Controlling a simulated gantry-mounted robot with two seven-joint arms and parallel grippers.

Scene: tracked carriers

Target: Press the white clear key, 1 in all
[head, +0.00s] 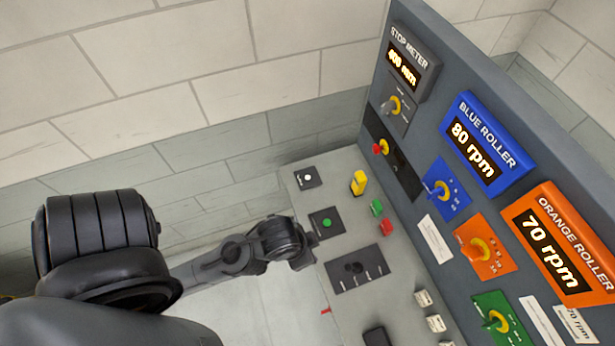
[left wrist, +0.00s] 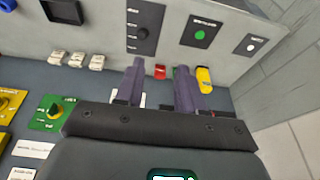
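The white clear key (head: 308,177) is a small round white button on a dark square plate at the far left corner of the grey desk. In the left wrist view the white key (left wrist: 251,47) is at the upper right, right of the fingers and apart from them. My left gripper (left wrist: 160,75) is open and empty, its two fingers spread over the desk. In the head view my left arm comes in from the left and ends near the desk's left edge; the fingers cannot be made out there. My right gripper is in neither view.
A green button (head: 327,222) lies between the white key and a dark selector plate (head: 355,269). Yellow (head: 359,183), small green (head: 377,208) and red (head: 361,227) pieces stand nearby. The upright panel (head: 455,60) with displays and knobs rises at right.

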